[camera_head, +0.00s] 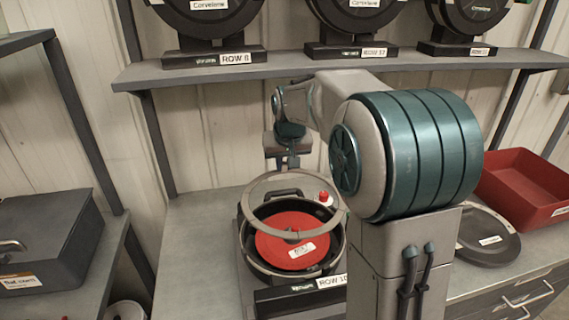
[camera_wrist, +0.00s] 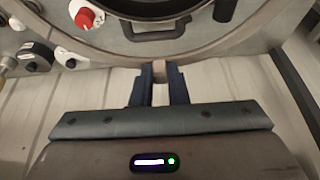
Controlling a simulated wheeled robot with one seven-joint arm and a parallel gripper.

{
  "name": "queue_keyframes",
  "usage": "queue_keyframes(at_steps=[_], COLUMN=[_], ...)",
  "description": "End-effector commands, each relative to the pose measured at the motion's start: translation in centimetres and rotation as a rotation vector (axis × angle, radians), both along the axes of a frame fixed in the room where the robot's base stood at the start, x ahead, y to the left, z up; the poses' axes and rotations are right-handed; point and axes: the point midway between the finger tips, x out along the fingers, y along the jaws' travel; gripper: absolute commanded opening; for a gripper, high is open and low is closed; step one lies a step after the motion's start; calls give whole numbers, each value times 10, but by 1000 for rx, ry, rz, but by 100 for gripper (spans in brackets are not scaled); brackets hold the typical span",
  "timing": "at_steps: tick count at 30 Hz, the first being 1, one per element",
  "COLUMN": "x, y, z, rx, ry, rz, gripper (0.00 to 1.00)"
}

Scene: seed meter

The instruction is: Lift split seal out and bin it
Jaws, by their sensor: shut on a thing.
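The seal is a thin grey ring (camera_head: 258,190) above the open black seed meter housing (camera_head: 246,245). It looks raised and slightly tilted over the housing. My gripper (camera_head: 288,162) is shut on its far edge. In the wrist view, my gripper (camera_wrist: 161,75) pinches a small tab at the edge of the grey ring (camera_wrist: 110,48). A red disc (camera_head: 285,248) with a white label lies inside the housing. I cannot make out the split in the seal. A red open bin (camera_head: 525,180) stands at the right on the bench, partly behind my arm.
A black round lid (camera_head: 488,238) lies on the bench between my arm and the bin. A red knob (camera_head: 323,196) stands beside the housing. A shelf (camera_head: 220,72) with several meters hangs above. A grey case (camera_head: 45,240) sits at the left. The bench left of the housing is clear.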

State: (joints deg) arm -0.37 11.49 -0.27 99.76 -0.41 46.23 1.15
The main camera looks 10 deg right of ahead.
Motion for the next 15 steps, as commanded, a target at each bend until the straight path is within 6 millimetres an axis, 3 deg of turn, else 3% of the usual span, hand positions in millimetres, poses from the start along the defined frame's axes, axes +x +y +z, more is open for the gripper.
queue_keyframes(at_steps=[15], x=[0], y=[0], z=[28], rx=[0], ry=[0], rz=[0], gripper=[0])
